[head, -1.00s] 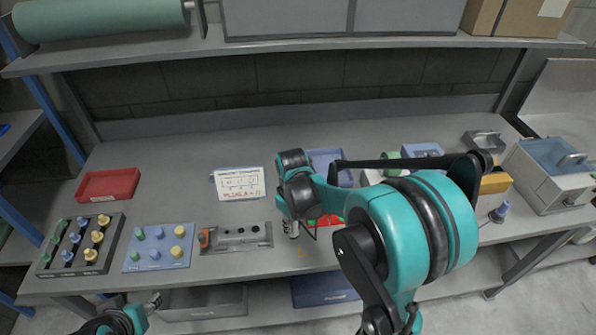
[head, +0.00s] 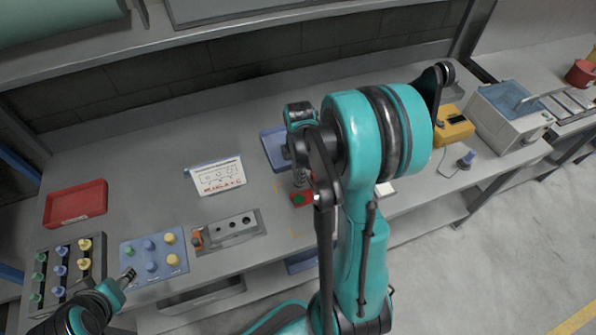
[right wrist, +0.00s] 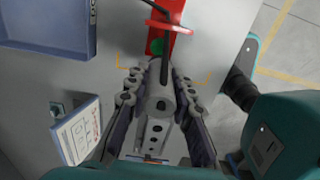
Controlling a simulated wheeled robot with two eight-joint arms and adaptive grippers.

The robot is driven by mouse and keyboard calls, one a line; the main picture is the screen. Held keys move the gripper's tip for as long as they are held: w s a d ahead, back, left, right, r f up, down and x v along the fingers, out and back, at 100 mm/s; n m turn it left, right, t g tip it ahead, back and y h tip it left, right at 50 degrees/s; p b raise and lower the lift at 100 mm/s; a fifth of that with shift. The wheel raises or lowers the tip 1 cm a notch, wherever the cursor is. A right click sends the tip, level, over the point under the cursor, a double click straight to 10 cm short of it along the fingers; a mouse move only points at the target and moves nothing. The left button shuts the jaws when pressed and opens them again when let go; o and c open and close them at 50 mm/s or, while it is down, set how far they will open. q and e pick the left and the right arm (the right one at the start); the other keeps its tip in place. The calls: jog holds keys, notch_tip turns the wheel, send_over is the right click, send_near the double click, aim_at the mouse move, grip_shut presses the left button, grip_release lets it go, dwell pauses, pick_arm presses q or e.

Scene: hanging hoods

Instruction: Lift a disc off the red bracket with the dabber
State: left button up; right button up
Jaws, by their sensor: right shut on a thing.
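The red bracket (head: 301,198) lies near the front edge of the table in the head view, with a green round spot on it. My right gripper (right wrist: 160,86) is shut on a grey tool, seemingly the dabber (right wrist: 157,105), whose rod points over the bracket. Whether the rod touches anything is unclear. My left gripper (head: 128,275) is at the lower left, its jaws too small to judge.
A blue tray (head: 275,150) stands behind the bracket. A grey block with holes (head: 235,226), a blue board with knobs (head: 130,249), a black rack (head: 72,270) and a red tray (head: 64,204) stand left. A white sign (head: 214,177) stands mid-table. The table between them is clear.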

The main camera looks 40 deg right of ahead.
jog(key=shift+f+b, duration=3.25)
jog(key=shift+f, duration=1.65)
jog(key=shift+f+b, duration=0.25)
jog(key=shift+b, duration=0.15)
jog(key=shift+r, duration=0.1)
jog(key=shift+r+p, duration=2.6)
jog(key=shift+r, duration=0.9)
jog(key=shift+f, duration=0.1)
